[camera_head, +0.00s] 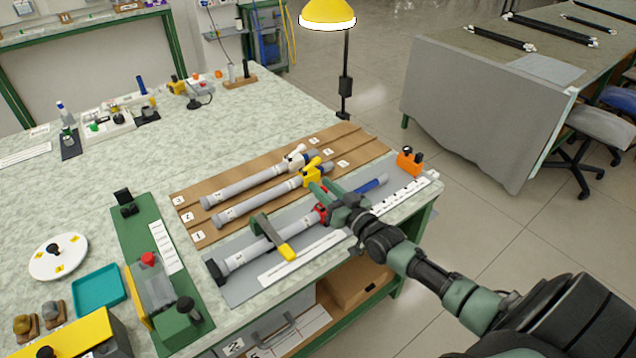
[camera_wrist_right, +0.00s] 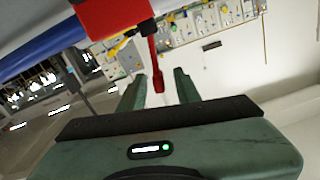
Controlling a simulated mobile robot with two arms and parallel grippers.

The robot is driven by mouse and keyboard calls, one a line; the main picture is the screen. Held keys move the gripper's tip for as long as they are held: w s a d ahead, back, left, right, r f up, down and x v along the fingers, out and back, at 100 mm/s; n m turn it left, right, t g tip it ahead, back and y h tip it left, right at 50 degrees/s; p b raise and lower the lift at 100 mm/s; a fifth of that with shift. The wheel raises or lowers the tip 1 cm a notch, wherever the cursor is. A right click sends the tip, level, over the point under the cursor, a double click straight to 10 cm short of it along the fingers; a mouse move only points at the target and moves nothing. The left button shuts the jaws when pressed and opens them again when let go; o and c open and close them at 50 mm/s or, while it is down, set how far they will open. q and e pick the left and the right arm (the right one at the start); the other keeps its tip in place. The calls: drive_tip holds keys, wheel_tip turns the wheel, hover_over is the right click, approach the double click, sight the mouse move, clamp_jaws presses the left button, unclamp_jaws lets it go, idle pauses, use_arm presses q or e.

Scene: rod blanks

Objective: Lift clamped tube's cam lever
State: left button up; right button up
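A grey tube (camera_head: 250,253) lies on the grey mat at the front of the bench, under a clamp (camera_head: 268,232) with a yellow handle. A blue rod (camera_head: 372,185) extends from its far right end. A red collar (camera_head: 321,212) sits on the tube beside my right gripper (camera_head: 322,191), which partly covers it. In the right wrist view the red collar (camera_wrist_right: 112,14) is close above, and its red cam lever (camera_wrist_right: 155,65) reaches down between the fingertips. My right gripper (camera_wrist_right: 158,92) is open, with visible gaps on both sides of the lever. My left gripper is out of view.
Two more grey tubes, with a white collar (camera_head: 296,159) and a yellow collar (camera_head: 312,174), lie on the brown board behind. An orange block (camera_head: 408,160) stands at the right end. A green fixture (camera_head: 150,240) stands left of the mat.

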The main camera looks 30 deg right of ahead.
drive_tip(key=shift+w, duration=0.7)
drive_tip(key=shift+w+a+f, duration=0.1)
drive_tip(key=shift+w, duration=0.4)
drive_tip(key=shift+s, duration=0.1)
drive_tip(key=shift+c, duration=0.6)
clamp_jaws()
drive_tip(key=a+n+p, duration=0.1)
drive_tip(key=n, duration=0.1)
drive_tip(key=shift+a+n, duration=0.2)
drive_tip(key=shift+n, duration=0.1)
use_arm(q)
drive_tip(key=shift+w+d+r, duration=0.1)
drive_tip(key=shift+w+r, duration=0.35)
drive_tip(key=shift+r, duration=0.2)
